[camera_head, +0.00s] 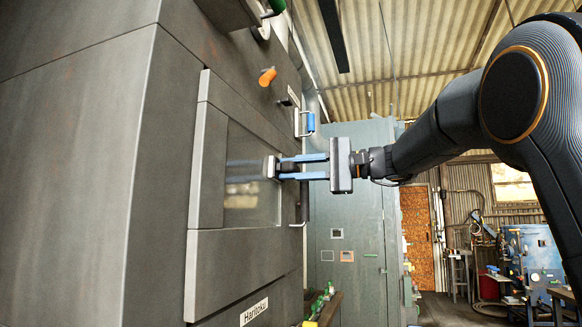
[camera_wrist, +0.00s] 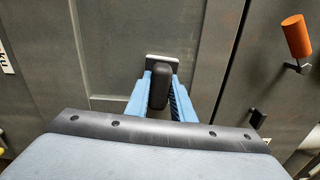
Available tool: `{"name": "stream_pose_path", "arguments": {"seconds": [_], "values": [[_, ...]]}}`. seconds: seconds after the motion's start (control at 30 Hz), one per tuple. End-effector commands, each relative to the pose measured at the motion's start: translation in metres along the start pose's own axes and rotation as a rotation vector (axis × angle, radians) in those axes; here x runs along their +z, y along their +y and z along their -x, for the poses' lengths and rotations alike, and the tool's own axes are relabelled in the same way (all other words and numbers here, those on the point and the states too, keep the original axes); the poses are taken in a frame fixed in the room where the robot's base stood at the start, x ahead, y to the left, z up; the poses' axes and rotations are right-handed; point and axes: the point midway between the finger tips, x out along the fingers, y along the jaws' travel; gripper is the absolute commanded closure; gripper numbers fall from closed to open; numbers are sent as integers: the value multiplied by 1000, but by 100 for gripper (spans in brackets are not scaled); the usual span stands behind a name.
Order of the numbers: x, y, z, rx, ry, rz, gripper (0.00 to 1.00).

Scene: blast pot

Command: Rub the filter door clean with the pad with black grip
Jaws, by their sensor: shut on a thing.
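The filter door (camera_head: 240,140) is a dark grey panel in a raised frame on the large machine at left. A pale, yellowish smeared patch (camera_head: 240,193) shows on it, left of the pad. My gripper (camera_head: 284,168) is shut on the black grip (camera_wrist: 159,88) of the pad, with a blue finger on each side. The pad (camera_wrist: 163,62) is a thin, light grey plate with its face toward the door. It appears to be at or against the door surface; exact contact is hard to tell. The wrist view shows the door (camera_wrist: 115,50) behind the pad, with no clear smear.
An orange knob (camera_head: 267,77) sticks out of the machine above the door; it also shows in the wrist view (camera_wrist: 296,37). A metal handle with a blue part (camera_head: 310,122) stands out near the door's edge. A green-grey cabinet (camera_head: 350,210) is behind. Right of it, the workshop floor is partly open.

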Motion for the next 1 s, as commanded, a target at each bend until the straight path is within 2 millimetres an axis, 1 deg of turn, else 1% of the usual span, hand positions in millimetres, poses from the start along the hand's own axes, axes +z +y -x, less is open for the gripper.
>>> {"name": "stream_pose_path", "arguments": {"seconds": [0.63, 0.77, 1.0], "values": [[2, 1, 2, 0, 0, 1, 100], [8, 1, 1, -1, 0, 2, 100], [27, 3, -1, -1, -2, 2, 100]]}}
